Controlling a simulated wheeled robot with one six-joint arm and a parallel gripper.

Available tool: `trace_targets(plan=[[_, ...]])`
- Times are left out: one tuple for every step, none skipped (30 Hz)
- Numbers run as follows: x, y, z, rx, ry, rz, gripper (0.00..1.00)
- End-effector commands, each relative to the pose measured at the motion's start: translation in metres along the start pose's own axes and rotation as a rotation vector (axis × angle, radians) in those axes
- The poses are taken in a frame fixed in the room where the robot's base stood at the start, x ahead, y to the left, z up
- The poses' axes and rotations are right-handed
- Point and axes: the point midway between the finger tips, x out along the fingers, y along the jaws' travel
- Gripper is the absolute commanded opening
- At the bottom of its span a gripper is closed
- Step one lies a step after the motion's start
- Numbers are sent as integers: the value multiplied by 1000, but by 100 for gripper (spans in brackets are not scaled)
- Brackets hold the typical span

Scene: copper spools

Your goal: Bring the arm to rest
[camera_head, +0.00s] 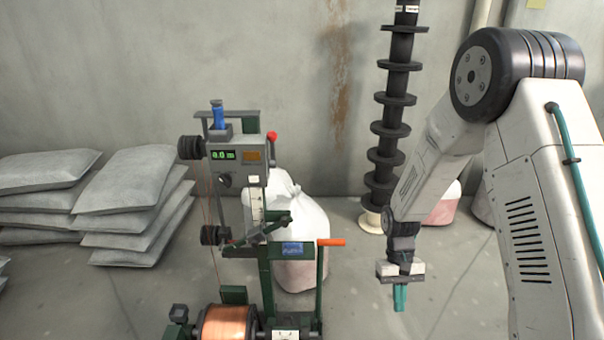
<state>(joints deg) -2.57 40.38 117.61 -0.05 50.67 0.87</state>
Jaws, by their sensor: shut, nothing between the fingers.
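My gripper (400,299) hangs at the end of my white arm on the right side of the view, pointing down. Its teal fingers are together with nothing between them. It is over open floor, to the right of the green winding machine and apart from it. A copper spool (228,324) sits low on the machine at the bottom edge of the view, partly cut off.
The winding machine (292,267) has an orange-handled lever (331,242) reaching right. A tall rack of black spools (388,130) stands behind my arm. White sacks (303,222) stand behind the machine. Grey sacks (133,180) are piled at left. A wall closes the back.

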Motion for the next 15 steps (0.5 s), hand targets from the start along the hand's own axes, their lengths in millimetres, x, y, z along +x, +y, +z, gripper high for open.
trace_targets(plan=[[-20, 1, 15, 1, 13, -1, 0], [-29, 2, 24, 1, 17, -1, 0], [-41, 2, 36, 1, 21, -2, 0], [-50, 3, 45, 1, 26, -2, 0], [-58, 3, 54, 1, 29, -3, 0], [-69, 4, 67, 2, 37, -3, 0], [-77, 4, 76, 2, 42, -4, 0], [-84, 5, 86, 2, 48, -4, 0], [-93, 5, 99, 3, 55, -4, 0], [-99, 6, 108, 3, 62, -5, 0], [-105, 6, 118, 3, 68, -5, 0], [-113, 7, 131, 4, 78, -6, 0], [-118, 7, 140, 4, 86, -6, 0], [-124, 8, 150, 4, 93, -6, 0], [-130, 8, 162, 5, 105, -7, 0]])
